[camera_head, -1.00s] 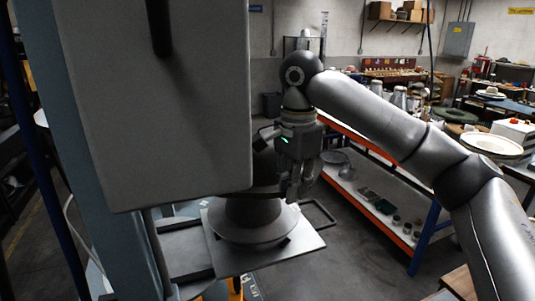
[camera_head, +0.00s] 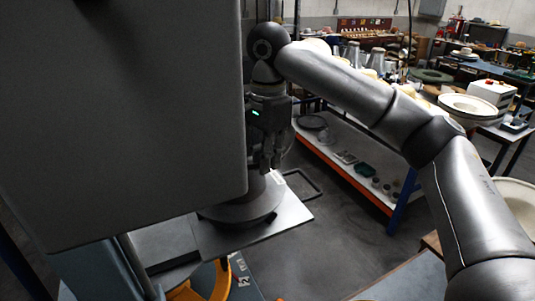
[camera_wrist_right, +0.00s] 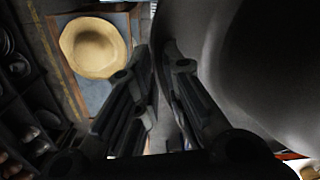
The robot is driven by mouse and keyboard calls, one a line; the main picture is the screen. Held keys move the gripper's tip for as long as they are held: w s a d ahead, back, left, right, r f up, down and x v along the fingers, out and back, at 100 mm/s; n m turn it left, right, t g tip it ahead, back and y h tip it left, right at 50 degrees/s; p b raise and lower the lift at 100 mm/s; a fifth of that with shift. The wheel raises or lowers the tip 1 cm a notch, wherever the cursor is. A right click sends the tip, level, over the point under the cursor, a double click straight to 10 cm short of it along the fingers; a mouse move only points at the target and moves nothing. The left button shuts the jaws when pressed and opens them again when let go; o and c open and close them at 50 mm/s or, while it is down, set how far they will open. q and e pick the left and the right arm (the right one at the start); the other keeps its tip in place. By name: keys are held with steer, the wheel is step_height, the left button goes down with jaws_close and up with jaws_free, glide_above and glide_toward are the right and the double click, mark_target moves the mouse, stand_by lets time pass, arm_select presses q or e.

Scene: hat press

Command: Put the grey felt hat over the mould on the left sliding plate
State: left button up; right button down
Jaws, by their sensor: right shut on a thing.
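The grey felt hat (camera_head: 250,207) is low over the left sliding plate (camera_head: 285,222) in the head view, partly behind the machine's large panel. Its brim is close to the plate; I cannot tell whether it touches. The mould is hidden, probably by the hat. My right gripper (camera_head: 268,158) points down at the hat's far right side. It is shut on the hat. In the right wrist view the hat (camera_wrist_right: 245,65) fills the right side as a smooth grey surface, beside the fingers. My left gripper is not in view.
The machine's big grey panel (camera_head: 125,110) blocks the left of the head view. An orange-edged shelf (camera_head: 340,168) with small parts stands behind my right arm. Grey floor (camera_head: 335,240) is clear right of the plate. A tan hat (camera_wrist_right: 95,47) shows in the wrist view.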

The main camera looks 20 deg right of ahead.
steer(key=shift+s+r, duration=0.1)
steer(key=shift+s, duration=0.05)
steer(key=shift+f, duration=0.35)
steer(key=shift+f+b, duration=0.75)
steer(key=shift+f, duration=0.95)
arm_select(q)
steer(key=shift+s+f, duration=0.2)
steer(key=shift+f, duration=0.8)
arm_select(e)
steer(key=shift+f, duration=0.85)
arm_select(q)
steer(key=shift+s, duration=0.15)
arm_select(e)
steer(key=shift+a+f, duration=0.1)
